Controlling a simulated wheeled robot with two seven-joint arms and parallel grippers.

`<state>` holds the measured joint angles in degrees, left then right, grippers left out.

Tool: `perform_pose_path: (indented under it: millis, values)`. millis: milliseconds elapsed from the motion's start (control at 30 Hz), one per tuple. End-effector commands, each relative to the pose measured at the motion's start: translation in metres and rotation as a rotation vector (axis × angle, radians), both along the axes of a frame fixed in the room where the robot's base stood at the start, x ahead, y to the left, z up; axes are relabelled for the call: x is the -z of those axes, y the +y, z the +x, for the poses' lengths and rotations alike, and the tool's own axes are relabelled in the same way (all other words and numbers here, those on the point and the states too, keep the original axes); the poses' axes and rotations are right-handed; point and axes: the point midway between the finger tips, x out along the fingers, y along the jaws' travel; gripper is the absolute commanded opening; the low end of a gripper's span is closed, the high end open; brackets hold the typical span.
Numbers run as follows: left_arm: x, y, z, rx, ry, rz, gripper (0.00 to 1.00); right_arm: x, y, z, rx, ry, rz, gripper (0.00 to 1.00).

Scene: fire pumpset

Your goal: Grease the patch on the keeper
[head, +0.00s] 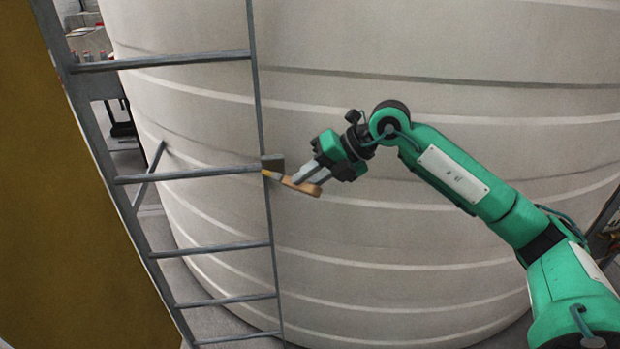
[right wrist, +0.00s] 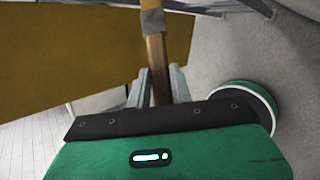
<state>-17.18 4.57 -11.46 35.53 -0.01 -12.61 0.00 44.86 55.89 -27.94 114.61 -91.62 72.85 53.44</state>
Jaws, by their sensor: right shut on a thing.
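My right gripper (head: 306,181) is shut on a brush (head: 302,187) with a wooden handle, grey ferrule and yellow tip. In the head view the brush points left, its tip at a small dark grey block (head: 273,162) on the ladder's right rail, probably the keeper. The tip shows just below the block; I cannot tell whether they touch. No separate patch can be made out on the block. In the right wrist view the brush handle (right wrist: 157,66) stands between the fingers of my right gripper (right wrist: 158,88), and its tip reaches the top edge. My left gripper is not in view.
A grey metal ladder (head: 205,177) stands before a large pale ribbed tank (head: 420,260), close to my right gripper. A mustard-yellow panel (head: 60,210) fills the left side. Equipment shows at the far upper left. Open space lies right of the ladder, before the tank.

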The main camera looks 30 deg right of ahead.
Motion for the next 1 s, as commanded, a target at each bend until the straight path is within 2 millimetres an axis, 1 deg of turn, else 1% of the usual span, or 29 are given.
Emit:
perform_pose_path:
  millis: [400,533,900,1000]
  values:
    - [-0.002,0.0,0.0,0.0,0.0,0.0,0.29,0.0,-0.002,0.008,0.0,0.0,0.001,0.0]
    - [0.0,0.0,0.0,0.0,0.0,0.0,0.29,0.0,-0.004,0.008,0.001,0.0,0.0,0.0]
    - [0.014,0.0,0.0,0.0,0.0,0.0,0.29,0.002,-0.034,-0.002,0.003,0.0,0.0,0.0]
    - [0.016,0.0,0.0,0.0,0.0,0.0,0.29,0.001,-0.039,-0.004,0.001,0.0,0.0,0.0]
